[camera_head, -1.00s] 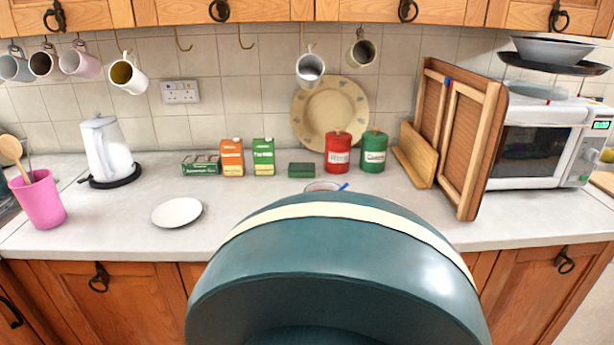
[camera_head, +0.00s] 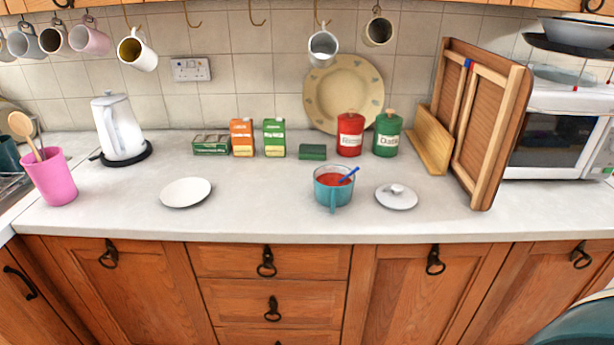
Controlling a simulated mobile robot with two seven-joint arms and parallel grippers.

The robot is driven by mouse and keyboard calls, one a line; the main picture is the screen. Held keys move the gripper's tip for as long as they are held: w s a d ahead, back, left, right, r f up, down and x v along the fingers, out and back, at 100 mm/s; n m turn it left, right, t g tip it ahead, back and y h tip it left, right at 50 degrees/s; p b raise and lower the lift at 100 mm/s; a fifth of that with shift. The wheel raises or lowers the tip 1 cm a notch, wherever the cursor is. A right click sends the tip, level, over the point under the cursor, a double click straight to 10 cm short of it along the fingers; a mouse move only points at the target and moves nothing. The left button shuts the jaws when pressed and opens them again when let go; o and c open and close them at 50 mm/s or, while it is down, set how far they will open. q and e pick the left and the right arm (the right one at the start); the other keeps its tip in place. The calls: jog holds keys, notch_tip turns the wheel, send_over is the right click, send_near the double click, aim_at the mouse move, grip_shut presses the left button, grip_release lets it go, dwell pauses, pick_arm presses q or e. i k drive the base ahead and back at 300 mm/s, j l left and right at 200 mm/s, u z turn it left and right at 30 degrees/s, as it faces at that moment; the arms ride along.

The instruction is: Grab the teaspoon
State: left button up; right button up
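A teal cup (camera_head: 333,193) with red contents stands on the counter near its front edge, right of the middle. A blue handle (camera_head: 350,174), likely the teaspoon's, sticks up out of the cup and leans to the right over the rim. The spoon's lower end is hidden in the red contents. Neither gripper is in view. Only a dark teal curved part of my own body shows in the bottom right corner.
Red (camera_head: 349,134) and green (camera_head: 387,134) canisters and a green block (camera_head: 312,152) stand behind. Mugs hang above. Bare counter separates the plate and cup.

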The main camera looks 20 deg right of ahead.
aim_at(355, 170)
jog(key=z, duration=0.9)
